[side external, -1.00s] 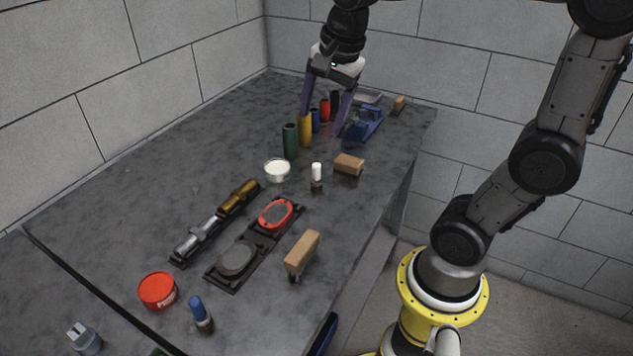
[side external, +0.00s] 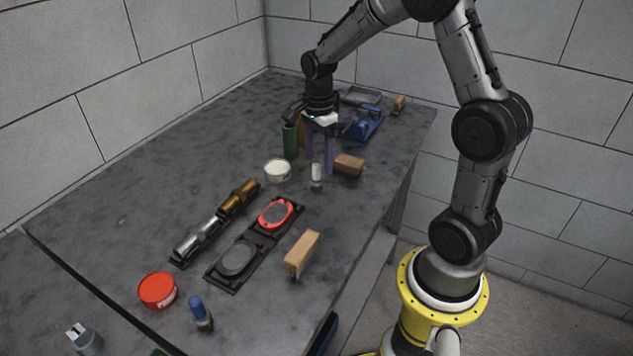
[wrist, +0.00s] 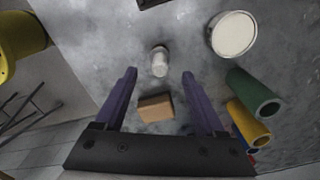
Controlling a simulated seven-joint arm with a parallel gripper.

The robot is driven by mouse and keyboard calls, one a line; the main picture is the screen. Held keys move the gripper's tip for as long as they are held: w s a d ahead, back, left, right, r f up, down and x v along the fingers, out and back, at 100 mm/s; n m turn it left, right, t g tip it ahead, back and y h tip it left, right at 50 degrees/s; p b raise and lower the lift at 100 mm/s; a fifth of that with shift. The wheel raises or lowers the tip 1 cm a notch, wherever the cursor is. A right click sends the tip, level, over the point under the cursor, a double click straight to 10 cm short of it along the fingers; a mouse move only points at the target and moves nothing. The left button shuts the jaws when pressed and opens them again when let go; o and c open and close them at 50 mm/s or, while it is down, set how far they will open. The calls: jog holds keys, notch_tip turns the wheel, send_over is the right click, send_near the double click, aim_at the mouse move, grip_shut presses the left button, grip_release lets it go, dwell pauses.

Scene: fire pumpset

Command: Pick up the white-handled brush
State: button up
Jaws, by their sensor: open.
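The white-handled brush (side external: 316,172) stands upright on the grey table, white handle up. It also shows in the wrist view (wrist: 160,62), just beyond and between the fingertips. My gripper (side external: 320,167) points down with its purple fingers apart, close behind the brush in the side view. In the wrist view the open gripper (wrist: 159,75) has nothing between its fingers that I can see gripped. I cannot tell the exact height of the fingertips above the table.
A wooden block (side external: 349,163) lies close right of the fingers. A white round tin (side external: 277,171) and a green cylinder (side external: 290,141) stand to the left. A blue tool (side external: 362,124) lies behind. A blue-handled brush (side external: 200,313) and red tin (side external: 157,290) are in front.

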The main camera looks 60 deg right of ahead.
aim_at(317, 179)
jog(key=shift+w+a+f, duration=0.1)
jog(key=shift+a+f, duration=0.1)
jog(key=shift+f, duration=1.25)
jog(key=shift+a+f, duration=0.15)
jog(key=shift+f, duration=1.3)
grip_shut()
